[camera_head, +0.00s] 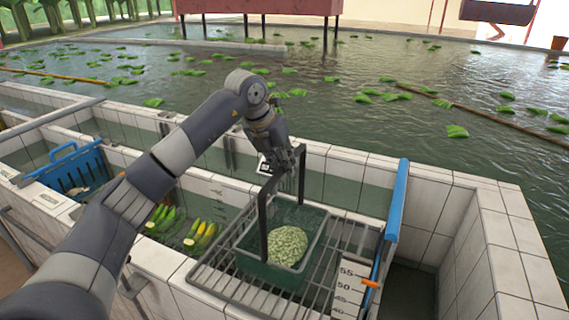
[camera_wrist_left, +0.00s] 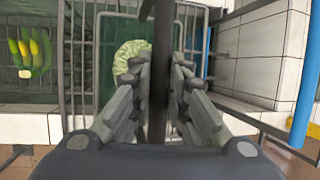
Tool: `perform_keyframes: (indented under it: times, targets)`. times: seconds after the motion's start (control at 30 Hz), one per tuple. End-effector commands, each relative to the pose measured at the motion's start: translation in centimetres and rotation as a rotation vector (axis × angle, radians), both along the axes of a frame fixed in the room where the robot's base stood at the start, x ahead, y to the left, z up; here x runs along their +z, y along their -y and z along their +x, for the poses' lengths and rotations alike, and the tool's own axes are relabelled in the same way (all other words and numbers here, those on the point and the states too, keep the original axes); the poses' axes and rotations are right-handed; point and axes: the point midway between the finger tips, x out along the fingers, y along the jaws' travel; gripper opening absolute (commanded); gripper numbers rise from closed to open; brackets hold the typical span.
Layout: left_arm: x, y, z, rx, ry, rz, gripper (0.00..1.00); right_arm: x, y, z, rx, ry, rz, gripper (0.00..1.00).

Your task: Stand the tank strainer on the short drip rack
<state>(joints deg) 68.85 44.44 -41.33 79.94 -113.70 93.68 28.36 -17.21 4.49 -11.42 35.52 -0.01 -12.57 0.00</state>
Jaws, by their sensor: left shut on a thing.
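The tank strainer looks like a dark green, open-topped basket (camera_head: 270,272) with a tall dark square handle. A pale green, bumpy rounded thing (camera_head: 288,246) lies in it. My left gripper (camera_head: 284,158) is shut on the top bar of the handle; the bar (camera_wrist_left: 158,75) runs between its fingers in the left wrist view. The basket is at the short drip rack (camera_head: 215,284), a grid of metal bars across the tiled trough. I cannot tell whether its base rests on the bars or hangs just above. My right gripper is out of view.
Yellow and green long vegetables (camera_head: 200,235) lie left of the rack. A blue slotted holder with a handle (camera_head: 75,168) stands further left. A blue rail (camera_head: 397,200) and a marked scale board (camera_head: 347,284) stand right of the basket. Beyond is open water with floating leaves.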

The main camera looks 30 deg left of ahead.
Motion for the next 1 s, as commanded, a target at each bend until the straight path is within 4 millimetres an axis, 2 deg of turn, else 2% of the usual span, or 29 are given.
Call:
perform_keyframes:
  times: [0.03, 0.07, 0.17, 0.57, 0.67, 1.0]
  targets:
    - [0.0, 0.0, 0.0, 0.000, 0.003, -0.001, 0.00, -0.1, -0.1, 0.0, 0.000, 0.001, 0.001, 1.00]
    - [0.0, 0.0, 0.0, 0.000, 0.003, -0.001, 0.18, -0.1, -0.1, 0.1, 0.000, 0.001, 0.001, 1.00]
    - [0.0, 0.0, 0.0, 0.000, 0.003, -0.001, 0.39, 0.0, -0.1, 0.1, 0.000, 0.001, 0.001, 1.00]
    - [0.3, -0.1, -0.2, 0.000, -0.001, 0.001, 0.39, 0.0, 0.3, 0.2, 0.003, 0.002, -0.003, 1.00]
    - [1.4, -0.3, -0.6, 0.001, 0.002, 0.001, 0.39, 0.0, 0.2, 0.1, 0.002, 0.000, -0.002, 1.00]
    - [7.9, -1.4, -3.4, 0.001, 0.004, 0.000, 0.39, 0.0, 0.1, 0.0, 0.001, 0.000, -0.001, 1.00]
